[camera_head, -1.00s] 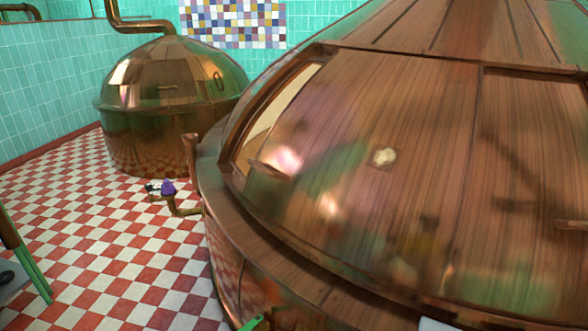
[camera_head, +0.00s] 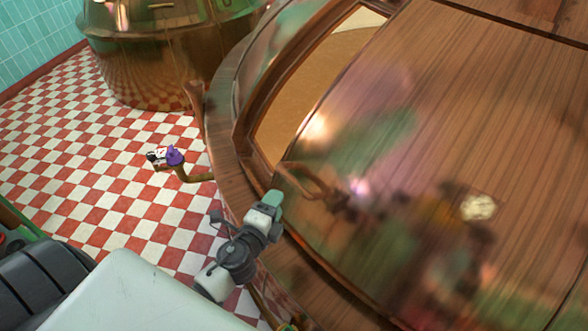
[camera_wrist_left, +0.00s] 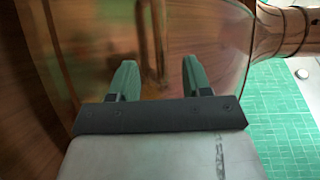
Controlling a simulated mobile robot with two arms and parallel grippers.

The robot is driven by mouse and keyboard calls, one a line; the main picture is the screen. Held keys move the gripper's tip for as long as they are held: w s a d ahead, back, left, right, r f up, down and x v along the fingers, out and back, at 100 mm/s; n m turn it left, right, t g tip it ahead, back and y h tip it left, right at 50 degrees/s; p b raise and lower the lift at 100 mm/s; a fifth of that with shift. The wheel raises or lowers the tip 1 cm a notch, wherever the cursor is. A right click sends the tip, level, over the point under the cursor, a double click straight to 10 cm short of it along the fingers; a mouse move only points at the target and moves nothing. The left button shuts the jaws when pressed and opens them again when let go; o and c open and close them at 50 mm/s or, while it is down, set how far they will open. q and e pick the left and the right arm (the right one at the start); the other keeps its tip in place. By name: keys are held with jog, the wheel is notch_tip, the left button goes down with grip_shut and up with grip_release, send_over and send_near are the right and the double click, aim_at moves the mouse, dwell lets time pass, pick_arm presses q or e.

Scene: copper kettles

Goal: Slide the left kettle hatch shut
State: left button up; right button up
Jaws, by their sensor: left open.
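The large copper kettle (camera_head: 228,105) fills the right of the head view. Its left hatch opening (camera_head: 325,75) shows a tan interior, so the hatch stands partly open. The glossy hatch panel (camera_head: 420,130) lies right of the opening, with a curved handle (camera_head: 308,180) near its lower left edge. My left gripper (camera_head: 274,199) is just below and left of this handle, close to the kettle's rim, and looks empty. In the left wrist view its two green fingers (camera_wrist_left: 158,80) are apart in front of a reflective copper surface. My right gripper is not in view.
A smaller copper kettle (camera_head: 150,60) stands at the back left. A pipe with a purple-topped valve (camera_head: 175,156) sticks out left of the large kettle. The red and white checkered floor (camera_head: 75,165) is open there.

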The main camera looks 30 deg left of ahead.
aim_at(289, 181)
pick_arm(q)
jog(key=w+p, duration=0.1)
jog(key=w, duration=0.3)
jog(key=shift+d+r, duration=0.1)
jog(key=shift+d, duration=0.05)
jog(key=w, duration=0.3)
jog(key=w+f, duration=0.1)
jog(key=shift+w+a, duration=0.25)
jog(key=shift+a, duration=0.1)
jog(key=shift+w, duration=0.6)
jog(key=shift+c, duration=0.4)
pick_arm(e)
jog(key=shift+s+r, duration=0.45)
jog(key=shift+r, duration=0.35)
pick_arm(q)
jog(key=shift+c, duration=1.1)
jog(key=c, duration=0.5)
grip_shut()
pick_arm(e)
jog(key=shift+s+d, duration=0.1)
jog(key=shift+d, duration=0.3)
